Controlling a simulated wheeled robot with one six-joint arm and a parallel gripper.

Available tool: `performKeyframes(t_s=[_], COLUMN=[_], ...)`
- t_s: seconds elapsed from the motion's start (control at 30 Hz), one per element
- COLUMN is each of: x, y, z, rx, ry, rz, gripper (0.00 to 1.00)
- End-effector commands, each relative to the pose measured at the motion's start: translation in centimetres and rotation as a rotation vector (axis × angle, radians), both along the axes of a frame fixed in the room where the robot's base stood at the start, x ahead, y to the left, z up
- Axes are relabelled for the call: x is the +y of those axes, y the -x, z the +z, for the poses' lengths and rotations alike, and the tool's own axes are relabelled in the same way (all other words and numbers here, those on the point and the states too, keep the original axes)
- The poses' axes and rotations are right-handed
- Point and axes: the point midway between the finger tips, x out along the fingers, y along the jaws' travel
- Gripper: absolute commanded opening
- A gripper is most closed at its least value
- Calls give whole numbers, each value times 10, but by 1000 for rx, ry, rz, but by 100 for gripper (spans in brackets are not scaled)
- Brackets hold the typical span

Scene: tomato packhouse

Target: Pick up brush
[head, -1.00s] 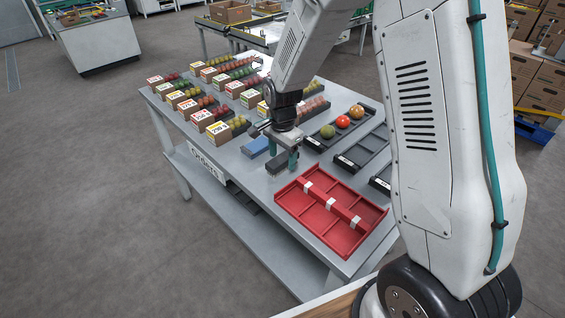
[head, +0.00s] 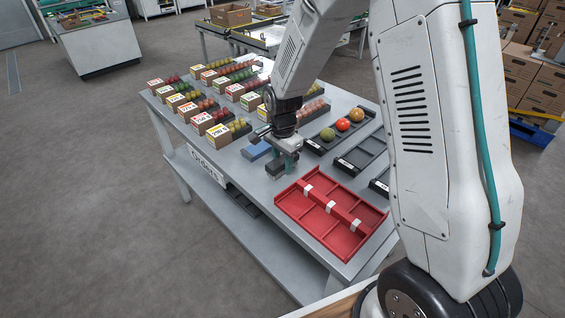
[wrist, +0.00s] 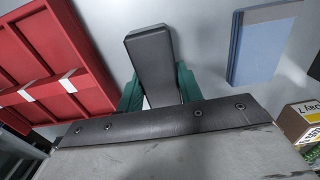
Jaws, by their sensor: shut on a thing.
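The brush shows as a dark grey block (head: 275,168) at the front of the table, between the blue block and the red tray; any bristles are hidden. My gripper (head: 286,160) points down over it. In the wrist view, my gripper's teal fingers (wrist: 160,92) are shut on the dark brush (wrist: 150,55), one on each side. Whether the brush touches the table or is slightly clear of it, I cannot tell.
A red divided tray (head: 332,212) lies to the right, also in the wrist view (wrist: 55,60). A blue block (head: 256,150) lies close on the left, also in the wrist view (wrist: 262,45). Dark trays (head: 362,152) and rows of boxed tomatoes (head: 218,134) stand behind.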

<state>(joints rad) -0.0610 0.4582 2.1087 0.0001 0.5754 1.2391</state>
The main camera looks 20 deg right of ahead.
Motion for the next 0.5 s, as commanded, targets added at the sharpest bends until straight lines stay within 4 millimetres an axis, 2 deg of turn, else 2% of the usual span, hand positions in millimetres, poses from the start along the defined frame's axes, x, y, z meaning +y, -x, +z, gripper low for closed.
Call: performKeyframes(t_s=[0.23, 0.5], x=[0, -49], y=[-1, 40], z=[32, 37], rx=[-5, -1], ry=[0, 0], rz=[0, -6], gripper=[13, 13])
